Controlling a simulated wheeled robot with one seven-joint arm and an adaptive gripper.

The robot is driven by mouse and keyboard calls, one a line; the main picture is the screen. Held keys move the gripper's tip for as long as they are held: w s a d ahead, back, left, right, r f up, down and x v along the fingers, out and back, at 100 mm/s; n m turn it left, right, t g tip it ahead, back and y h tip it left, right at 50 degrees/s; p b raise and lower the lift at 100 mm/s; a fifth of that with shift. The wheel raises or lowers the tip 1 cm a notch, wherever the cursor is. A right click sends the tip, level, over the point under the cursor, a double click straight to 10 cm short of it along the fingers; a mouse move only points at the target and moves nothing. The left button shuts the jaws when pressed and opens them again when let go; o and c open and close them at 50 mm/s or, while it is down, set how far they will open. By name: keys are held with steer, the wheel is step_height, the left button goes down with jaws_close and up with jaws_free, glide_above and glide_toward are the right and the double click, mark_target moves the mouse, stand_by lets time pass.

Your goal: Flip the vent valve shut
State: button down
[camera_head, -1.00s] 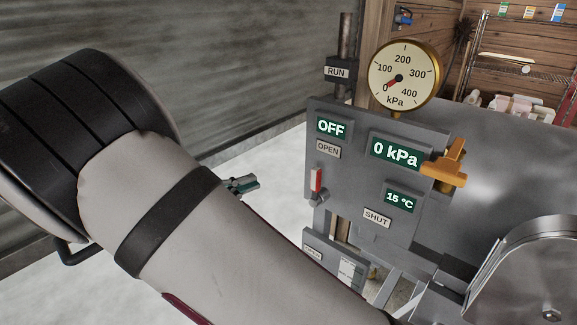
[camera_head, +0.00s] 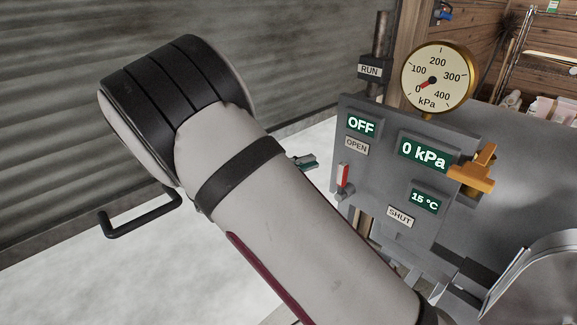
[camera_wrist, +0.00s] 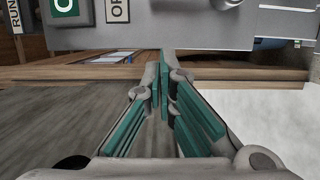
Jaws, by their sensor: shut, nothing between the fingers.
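The vent valve's red-and-white lever (camera_head: 343,178) sits on the left side of the grey panel (camera_head: 375,180). It points up, with the OPEN label (camera_head: 357,146) above it and the SHUT label (camera_head: 400,217) lower right. My gripper (camera_head: 307,162) shows its teal fingertips just left of the lever, apart from it in the picture; my arm hides the rest. In the wrist view my gripper (camera_wrist: 164,75) is shut and empty, and the OPEN label (camera_wrist: 117,10) shows at the top. The lever is not clearly visible there.
A pressure gauge (camera_head: 438,78) stands above the panel, its needle near 0. Displays read OFF (camera_head: 361,126), 0 kPa (camera_head: 424,154) and 15 °C (camera_head: 426,200). An orange handle (camera_head: 474,172) juts out at the panel's right. Left of the panel is open floor.

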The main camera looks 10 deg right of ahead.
mark_target(342, 183)
steer(key=shift+s+d+p, duration=0.85)
steer(key=shift+s+d, duration=0.65)
steer(key=shift+d, duration=0.2)
steer(key=shift+s+d+r+m+p, duration=0.1)
steer(key=shift+s+r+m+p, duration=0.1)
steer(key=shift+m+p, duration=0.15)
